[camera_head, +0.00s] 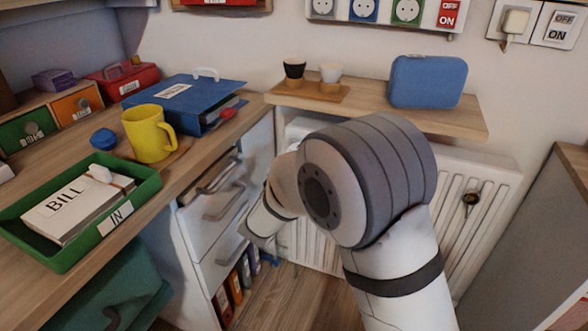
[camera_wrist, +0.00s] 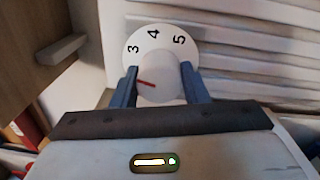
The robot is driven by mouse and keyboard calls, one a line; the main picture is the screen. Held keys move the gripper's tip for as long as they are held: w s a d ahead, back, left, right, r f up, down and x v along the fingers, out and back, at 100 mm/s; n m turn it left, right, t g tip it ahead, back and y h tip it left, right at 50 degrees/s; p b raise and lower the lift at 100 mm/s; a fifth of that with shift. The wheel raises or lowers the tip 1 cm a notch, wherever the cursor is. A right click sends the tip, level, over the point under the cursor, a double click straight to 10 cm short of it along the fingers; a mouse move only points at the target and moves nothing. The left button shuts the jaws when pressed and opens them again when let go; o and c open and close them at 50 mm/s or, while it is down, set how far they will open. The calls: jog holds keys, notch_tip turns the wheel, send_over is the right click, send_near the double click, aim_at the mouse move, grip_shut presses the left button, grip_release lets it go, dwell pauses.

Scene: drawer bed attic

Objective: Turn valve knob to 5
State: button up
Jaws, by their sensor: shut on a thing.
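The valve knob (camera_wrist: 160,82) is a white, rounded knob in the wrist view, with a red pointer line on its face. Behind it a white dial (camera_wrist: 145,42) shows the numbers 3, 4 and 5. The red line points left, below the 3 and away from the 5. My gripper (camera_wrist: 158,72) has one dark finger on each side of the knob and is shut on it. In the head view my arm hides the knob, and the gripper's fingertips cannot be made out.
A white radiator (camera_head: 480,190) stands behind my arm, under a wooden shelf (camera_head: 455,115) with a blue case (camera_head: 428,82). Grey drawers (camera_head: 215,210) with handles stand left of my gripper. A desk with a green tray (camera_head: 150,185) is further left. Some wooden floor (camera_head: 300,290) is clear.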

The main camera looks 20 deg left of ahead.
jog(key=m, duration=0.5)
jog(key=shift+m, duration=0.3)
jog(key=m, duration=0.5)
jog(key=shift+m+h, duration=0.3)
jog(key=shift+h, duration=0.1)
jog(key=m, duration=0.5)
jog(key=shift+f, duration=0.1)
jog(key=shift+m+g, duration=0.3)
jog(key=shift+m, duration=2.1)
jog(key=o, duration=1)
jog(key=shift+c, duration=0.2)
jog(key=shift+s+a, duration=0.1)
jog(key=shift+s, duration=0.05)
